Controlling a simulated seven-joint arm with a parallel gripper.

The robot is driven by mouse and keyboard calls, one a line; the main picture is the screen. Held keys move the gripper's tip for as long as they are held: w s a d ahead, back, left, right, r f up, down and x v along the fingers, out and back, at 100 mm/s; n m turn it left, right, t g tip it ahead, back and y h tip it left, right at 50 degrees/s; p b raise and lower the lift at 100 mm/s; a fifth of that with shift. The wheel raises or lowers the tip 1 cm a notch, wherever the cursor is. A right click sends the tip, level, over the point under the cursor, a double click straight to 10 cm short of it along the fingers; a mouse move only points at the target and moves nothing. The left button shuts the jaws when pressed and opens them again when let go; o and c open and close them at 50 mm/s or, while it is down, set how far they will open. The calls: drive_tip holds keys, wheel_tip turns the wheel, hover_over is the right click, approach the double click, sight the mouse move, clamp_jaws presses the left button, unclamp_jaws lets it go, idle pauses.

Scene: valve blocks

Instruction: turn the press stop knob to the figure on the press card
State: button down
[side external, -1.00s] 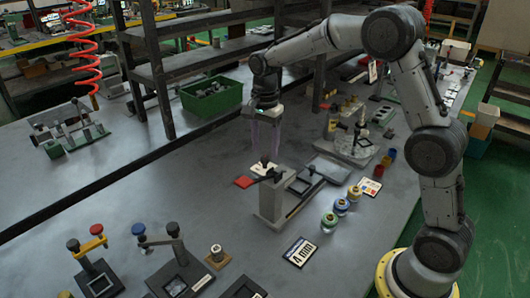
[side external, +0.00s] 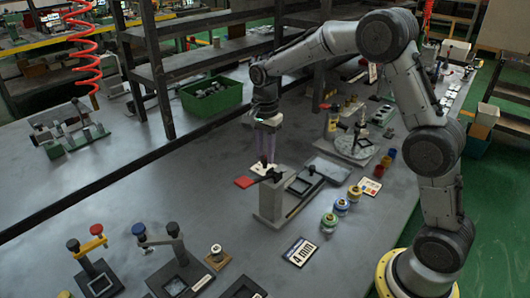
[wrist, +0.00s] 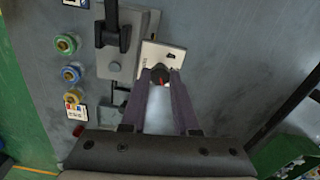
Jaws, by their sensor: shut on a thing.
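The press stop knob (wrist: 157,76) is a small dark knob with a red spot on its white dial plate (wrist: 163,55). The plate shows beside the press in the side view (side external: 258,173). My gripper (side external: 266,161) points straight down, its two purple fingers closed around the knob. In the wrist view my gripper (wrist: 161,74) has one finger on each side of the knob. The fingers partly hide the knob and any dial marks there are too small to read. The press card (side external: 300,251) lies flat in front and reads "4 mm".
The grey press (side external: 270,203) with its black lever stands close beside the knob. A red pad (side external: 245,182) lies to the left. Several coloured spools (side external: 341,206) stand to the right. A green bin (side external: 212,97) sits behind. The table's left middle is clear.

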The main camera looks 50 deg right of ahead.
drive_tip(key=shift+n, duration=0.4)
drive_tip(key=n, duration=0.4)
drive_tip(key=shift+n, duration=0.3)
drive_tip(key=n, duration=0.6)
drive_tip(key=shift+n, duration=0.3)
drive_tip(key=n, duration=0.6)
drive_tip(key=shift+r, duration=0.1)
drive_tip(key=n, duration=0.5)
drive_tip(key=shift+n, duration=0.4)
drive_tip(key=c, duration=0.7)
unclamp_jaws()
drive_tip(key=shift+o, duration=0.2)
